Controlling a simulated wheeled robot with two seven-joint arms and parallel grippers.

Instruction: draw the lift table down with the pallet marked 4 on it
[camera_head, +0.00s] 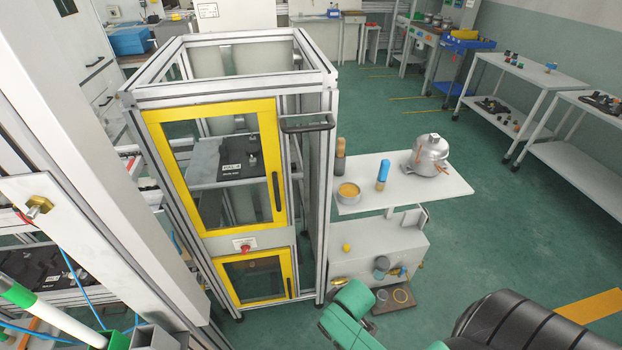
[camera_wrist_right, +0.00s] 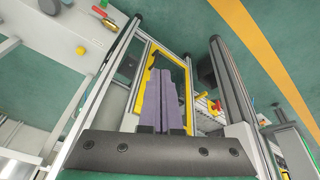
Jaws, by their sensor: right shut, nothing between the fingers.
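A tall aluminium-framed cabinet with yellow-framed doors (camera_head: 262,107) stands left of centre in the head view. Through the upper door a dark pallet (camera_head: 249,157) with a small white label shows on a pale shelf-like surface (camera_head: 205,162); the label seems to end in a 4. A dark bar handle (camera_head: 308,125) sticks out at the cabinet's upper right. My right gripper (camera_wrist_right: 167,70) is shut and empty in the wrist view, its purple fingers in front of a yellow-framed door (camera_wrist_right: 142,97). I cannot tell whether it touches anything.
Right of the cabinet a white shelf (camera_head: 455,187) carries a silver compressor (camera_head: 429,155), a blue-topped cylinder (camera_head: 383,175) and a round tin (camera_head: 348,193). A red knob (camera_head: 245,247) sits between the doors. White tables (camera_head: 540,75) stand farther right; green floor lies open between.

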